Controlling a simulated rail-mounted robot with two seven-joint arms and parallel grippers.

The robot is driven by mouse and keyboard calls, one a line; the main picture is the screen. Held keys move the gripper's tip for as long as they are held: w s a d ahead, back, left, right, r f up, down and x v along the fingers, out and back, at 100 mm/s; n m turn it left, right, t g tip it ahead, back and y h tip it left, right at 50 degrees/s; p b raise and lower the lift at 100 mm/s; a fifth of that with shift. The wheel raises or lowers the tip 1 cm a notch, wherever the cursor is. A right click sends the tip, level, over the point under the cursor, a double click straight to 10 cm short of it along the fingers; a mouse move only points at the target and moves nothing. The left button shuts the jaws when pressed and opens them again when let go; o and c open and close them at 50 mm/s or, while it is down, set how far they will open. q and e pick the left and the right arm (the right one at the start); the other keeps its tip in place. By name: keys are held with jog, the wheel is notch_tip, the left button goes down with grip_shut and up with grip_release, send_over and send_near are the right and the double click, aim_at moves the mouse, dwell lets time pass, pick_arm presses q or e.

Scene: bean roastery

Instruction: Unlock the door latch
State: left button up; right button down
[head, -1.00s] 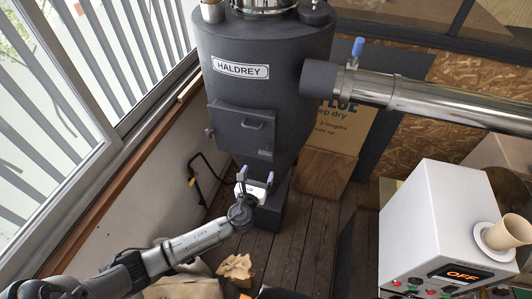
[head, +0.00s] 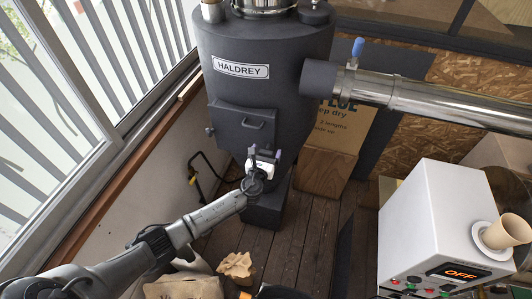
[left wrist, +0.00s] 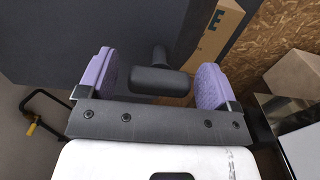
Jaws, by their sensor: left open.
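The dark door (head: 238,132) is on the front of the black Haldrey drum and looks closed, with a bar handle (head: 256,124) on it. Its latch (left wrist: 158,80), a dark T-shaped knob, shows in the left wrist view between my fingers, with clear gaps on both sides. My left gripper (head: 264,153) is open, with two purple-padded fingers, at the door's lower right corner. The left wrist view shows this gripper (left wrist: 155,75) straddling the latch without closing on it. In the head view the gripper largely hides the latch. My right gripper is not in view.
A shiny pipe (head: 440,100) with a blue-handled valve (head: 357,50) runs right from the drum. A cardboard box (head: 345,125) stands behind. A white machine (head: 430,215) reading OFF is at right. Windows line the left.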

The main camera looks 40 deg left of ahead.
pick_arm(q)
jog(key=shift+c, duration=0.2)
jog(key=c, duration=0.9)
jog(key=n+b, duration=0.2)
jog(key=n, duration=0.1)
jog(key=shift+f, duration=0.2)
jog(key=n+b, duration=0.3)
jog(key=n, duration=0.2)
jog(key=n+b, duration=0.2)
jog(key=n, duration=0.3)
jog(key=shift+n+b, duration=0.3)
jog(key=shift+n, duration=0.1)
jog(key=shift+a+n+b, duration=0.1)
jog(key=shift+n+b, duration=0.55)
jog(key=shift+n, duration=1.55)
